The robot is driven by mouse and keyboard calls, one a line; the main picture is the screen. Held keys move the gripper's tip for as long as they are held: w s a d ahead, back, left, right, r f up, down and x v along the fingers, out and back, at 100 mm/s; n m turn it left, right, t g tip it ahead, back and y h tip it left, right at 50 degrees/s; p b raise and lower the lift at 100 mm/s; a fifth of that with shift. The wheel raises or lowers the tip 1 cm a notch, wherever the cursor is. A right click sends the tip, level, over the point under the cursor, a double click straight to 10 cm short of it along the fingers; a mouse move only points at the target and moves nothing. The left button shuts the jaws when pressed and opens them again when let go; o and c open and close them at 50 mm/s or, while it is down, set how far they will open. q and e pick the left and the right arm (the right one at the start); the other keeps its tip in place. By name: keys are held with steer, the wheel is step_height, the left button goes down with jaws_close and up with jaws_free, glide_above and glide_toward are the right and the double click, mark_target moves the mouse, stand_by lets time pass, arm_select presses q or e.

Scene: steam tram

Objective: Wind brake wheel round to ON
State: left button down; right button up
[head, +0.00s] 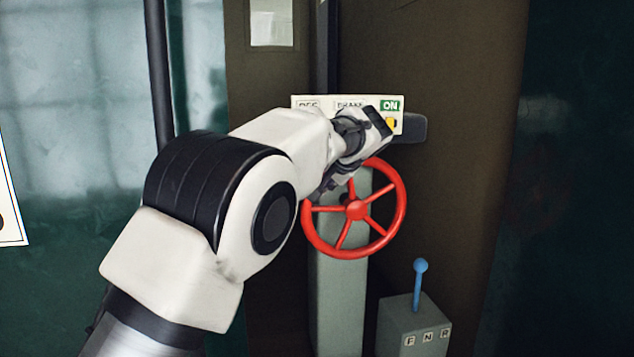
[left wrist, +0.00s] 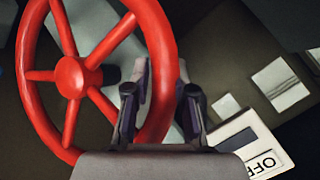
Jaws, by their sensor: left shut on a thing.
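The red brake wheel (head: 357,210) has spokes and a round hub, and stands in front of a grey-green post (head: 340,300). It fills the left of the left wrist view (left wrist: 78,77). My left gripper (head: 330,185) is at the wheel's upper left rim, partly hidden by its own arm. In the left wrist view the gripper's fingers (left wrist: 160,100) are shut on the rim, one on each side. The brake plate (head: 320,102) above the wheel reads OFF at left and a green ON at right. A small yellow patch (head: 391,123) shows just below ON. My right gripper is out of view.
A grey box (head: 412,330) with a blue lever (head: 420,285) and F, N, R labels stands low to the right of the wheel. A dark block (head: 412,128) juts out right of the plate. Windows are at left.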

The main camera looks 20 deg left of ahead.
arm_select(q)
steer(key=shift+w+d+r+m+y, duration=0.2)
steer(key=shift+d+r+m+y, duration=0.15)
steer(key=shift+y, duration=0.15)
steer(key=c, duration=0.9)
jaws_free()
steer(key=shift+c, duration=0.2)
steer(key=shift+s+d+r, duration=0.15)
steer(key=shift+s, duration=0.05)
steer(key=v, duration=0.7)
